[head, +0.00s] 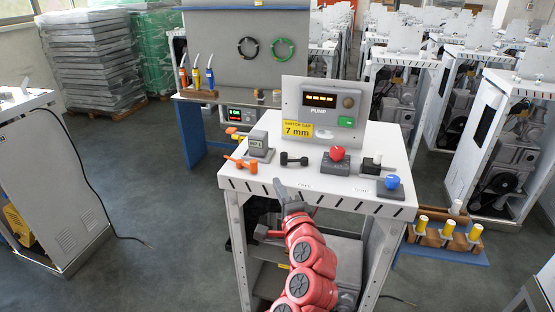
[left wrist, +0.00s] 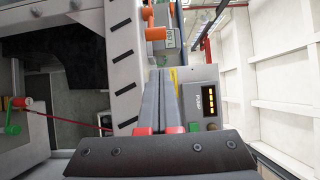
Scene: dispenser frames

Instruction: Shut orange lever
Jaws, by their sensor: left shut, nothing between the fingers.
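The orange lever (head: 241,163) lies at the left end of the white cabinet top (head: 230,180), its handle reaching toward the front left edge. It also shows at the top of the left wrist view (left wrist: 154,30), beyond my fingertips. My left gripper (head: 280,188) is at the cabinet's front edge, to the right of and nearer than the orange lever, apart from it. Its two grey fingers (left wrist: 166,75) are together with nothing between them. My red left arm covers part of the cabinet's front. My right gripper is not in view.
A grey meter (head: 258,146) stands behind the orange lever. A black lever (head: 293,159), a red knob (head: 337,153), a black switch (head: 371,163) and a blue knob (head: 392,182) line the top to the right. The grey pump panel (head: 322,113) stands behind them.

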